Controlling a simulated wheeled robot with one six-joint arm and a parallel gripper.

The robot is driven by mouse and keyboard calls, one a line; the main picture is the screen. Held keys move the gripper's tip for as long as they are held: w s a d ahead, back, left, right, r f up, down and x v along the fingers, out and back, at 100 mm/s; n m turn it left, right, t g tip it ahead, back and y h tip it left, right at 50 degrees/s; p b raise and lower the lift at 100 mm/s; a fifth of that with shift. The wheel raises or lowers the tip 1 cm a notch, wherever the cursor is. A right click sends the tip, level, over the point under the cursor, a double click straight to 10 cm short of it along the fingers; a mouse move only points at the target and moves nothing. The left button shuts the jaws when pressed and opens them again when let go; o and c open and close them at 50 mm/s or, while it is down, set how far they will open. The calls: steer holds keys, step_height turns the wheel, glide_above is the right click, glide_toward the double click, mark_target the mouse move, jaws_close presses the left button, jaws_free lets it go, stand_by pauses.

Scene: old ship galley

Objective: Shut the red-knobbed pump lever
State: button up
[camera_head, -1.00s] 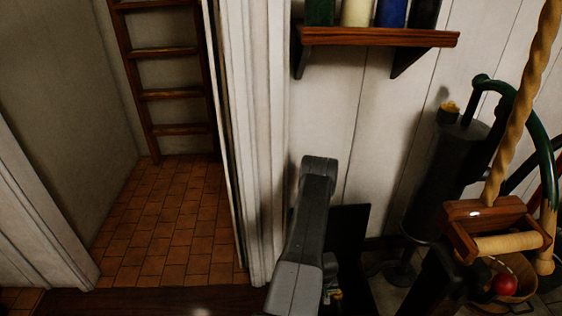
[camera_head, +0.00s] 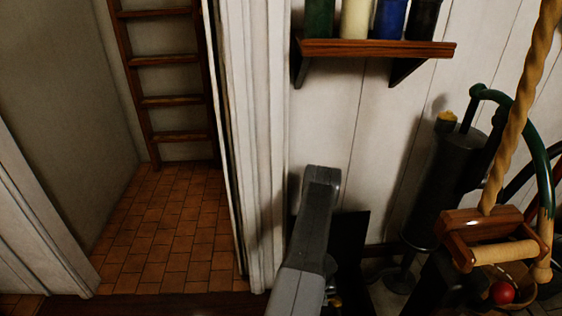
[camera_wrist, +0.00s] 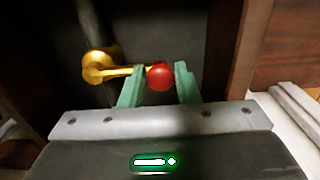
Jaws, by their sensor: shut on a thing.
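The pump lever (camera_wrist: 124,70) is a brass arm in the wrist view, running right from a round brass hub (camera_wrist: 98,67) to a red knob (camera_wrist: 160,76). My gripper (camera_wrist: 160,80) has its two green fingers on either side of the red knob and is shut on it. The lever lies roughly level across the wrist picture. In the head view my grey arm hides most of that area, and the fingers and the red knob do not show there. A small brass bit (camera_head: 335,301) shows beside my arm; I cannot tell whether it belongs to the lever.
A dark cylinder (camera_head: 437,185) with a green curved pipe stands at the right. A rope (camera_head: 520,110) hangs by a wooden roller holder (camera_head: 492,238), above a basket with a red ball (camera_head: 502,292). A shelf (camera_head: 375,48) holds jars. Tiled floor (camera_head: 165,235) is free at the left.

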steer(key=o, duration=0.8)
steer(key=shift+d+f, duration=0.15)
steer(key=shift+f, duration=0.15)
steer(key=shift+o, duration=1.3)
steer(key=shift+r, duration=0.1)
steer(key=shift+o, duration=0.5)
steer(key=shift+r+p, duration=0.3)
steer(key=shift+p, duration=0.1)
step_height(320, 180, up, 10)
steer(key=p, duration=0.7)
steer(key=shift+r+p, duration=0.25)
steer(key=shift+p, duration=0.15)
steer(key=shift+f, duration=0.2)
step_height(320, 180, down, 11)
steer(key=b, duration=0.8)
steer(key=shift+r, duration=0.2)
